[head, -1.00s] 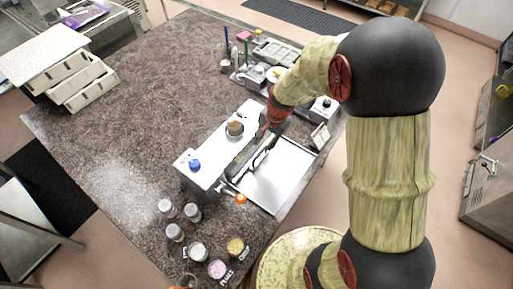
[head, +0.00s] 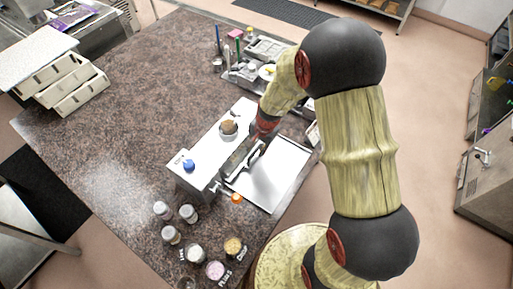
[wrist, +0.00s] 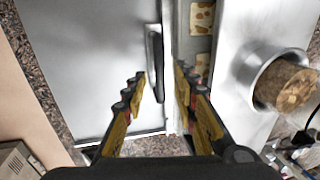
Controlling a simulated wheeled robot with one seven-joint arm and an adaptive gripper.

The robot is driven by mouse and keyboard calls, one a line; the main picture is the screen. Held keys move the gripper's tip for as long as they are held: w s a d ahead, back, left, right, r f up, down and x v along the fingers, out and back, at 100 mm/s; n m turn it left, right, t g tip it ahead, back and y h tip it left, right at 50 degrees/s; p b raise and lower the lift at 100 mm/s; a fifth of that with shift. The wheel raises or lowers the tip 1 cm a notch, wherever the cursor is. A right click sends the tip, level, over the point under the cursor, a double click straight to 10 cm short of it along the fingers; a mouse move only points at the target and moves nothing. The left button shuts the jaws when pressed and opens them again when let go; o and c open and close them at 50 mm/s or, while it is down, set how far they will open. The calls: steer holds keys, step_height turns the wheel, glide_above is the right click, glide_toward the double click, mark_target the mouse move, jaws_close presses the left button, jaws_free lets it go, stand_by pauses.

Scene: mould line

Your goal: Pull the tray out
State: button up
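A white box-shaped unit (head: 208,150) with a blue knob stands on the counter. A flat grey metal plate (head: 275,172) lies against its right side; the plate also fills the left of the wrist view (wrist: 75,65). A bar handle (wrist: 156,65) runs along the plate's edge near the unit. Beside it, in a narrow opening, part of a grey tray (wrist: 199,43) with tan speckled pieces shows. My gripper (wrist: 161,74) is open and empty, with its fingertips on either side of the handle in the picture; contact cannot be told. The arm hides part of this in the head view.
A brown-topped cup (head: 229,127) sits on the unit. Several jars (head: 195,253) stand at the counter's front. Tools and a grey tray (head: 265,48) stand at the back.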

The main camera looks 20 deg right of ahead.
steer(key=shift+c, duration=1.2)
steer(key=c, duration=0.4)
jaws_close()
